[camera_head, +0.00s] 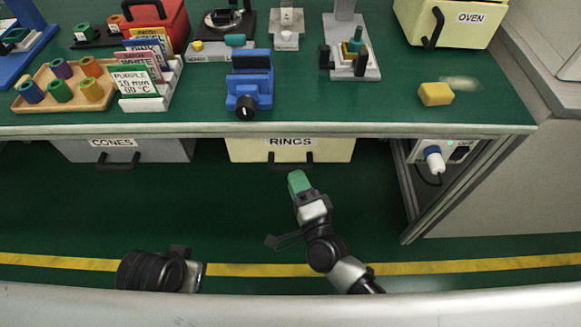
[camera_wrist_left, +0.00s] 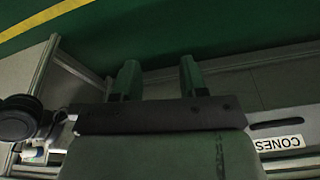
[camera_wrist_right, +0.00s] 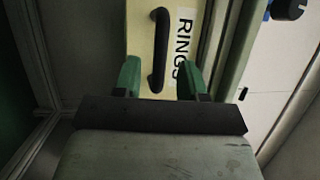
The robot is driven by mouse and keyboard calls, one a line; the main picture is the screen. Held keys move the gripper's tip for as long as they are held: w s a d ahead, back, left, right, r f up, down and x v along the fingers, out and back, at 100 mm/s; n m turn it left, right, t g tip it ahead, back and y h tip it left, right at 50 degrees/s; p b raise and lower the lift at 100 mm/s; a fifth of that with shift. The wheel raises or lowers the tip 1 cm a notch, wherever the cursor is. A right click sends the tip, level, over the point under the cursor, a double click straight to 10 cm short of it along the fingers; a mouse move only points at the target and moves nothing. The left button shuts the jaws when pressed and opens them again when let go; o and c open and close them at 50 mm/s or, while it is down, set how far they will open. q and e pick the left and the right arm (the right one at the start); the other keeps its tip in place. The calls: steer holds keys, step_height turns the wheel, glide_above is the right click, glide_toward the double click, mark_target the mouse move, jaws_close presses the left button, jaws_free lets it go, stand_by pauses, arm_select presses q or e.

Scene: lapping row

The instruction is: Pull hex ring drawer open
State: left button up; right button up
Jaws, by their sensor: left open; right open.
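The cream drawer labelled RINGS (camera_head: 247,149) sits under the bench top, with a black bar handle (camera_head: 290,163) on its front. It looks shut. In the right wrist view the drawer front (camera_wrist_right: 192,18) fills the middle, and its handle (camera_wrist_right: 157,50) runs lengthwise between the green fingers in the picture. My right gripper (camera_head: 297,180) is open just in front of the handle; whether the bar is between the pads in depth I cannot tell. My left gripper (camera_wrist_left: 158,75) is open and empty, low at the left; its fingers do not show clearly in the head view.
A grey drawer labelled CONES (camera_head: 165,151) with a black handle is to the left. A bench leg (camera_head: 412,205) and a socket box with a plug (camera_head: 433,158) stand right. The bench edge (camera_head: 200,130) overhangs the drawers. The green floor in front is clear.

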mark_target(291, 167)
steer(key=shift+x, duration=1.95)
jaws_close()
